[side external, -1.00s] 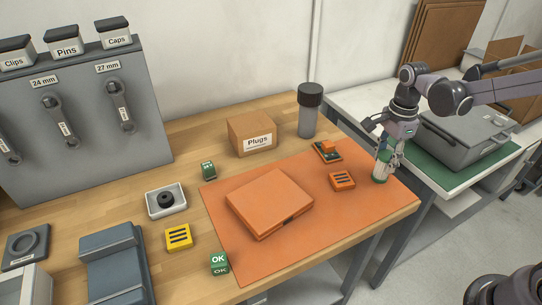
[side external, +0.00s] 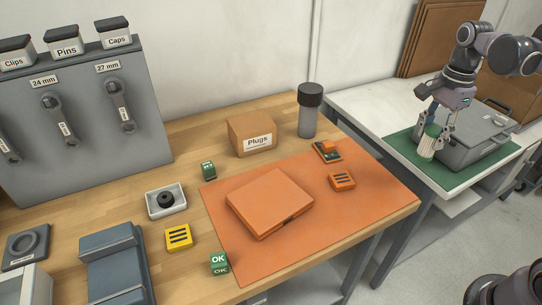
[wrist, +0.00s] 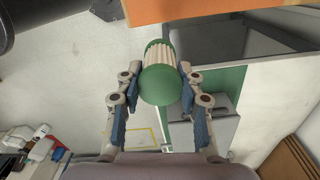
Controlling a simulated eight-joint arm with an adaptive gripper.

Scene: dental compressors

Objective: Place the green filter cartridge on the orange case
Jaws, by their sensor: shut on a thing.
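The green filter cartridge, with a ribbed white body and green ends, hangs in my gripper (side external: 437,137). The cartridge (side external: 427,146) appears in front of the grey case on the right in the side view; its exact height is unclear. In the wrist view the cartridge (wrist: 160,82) sits between both fingers (wrist: 160,90), which are shut on it. The orange case (side external: 270,203) lies closed and flat on the orange mat (side external: 255,264), well to the left of my gripper.
Near the orange case are an orange slotted block (side external: 342,181), a small orange-topped board (side external: 327,151), a Plugs box (side external: 250,136) and a dark-capped cylinder (side external: 309,112). The grey case (side external: 478,143) rests on a green mat (side external: 455,181).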

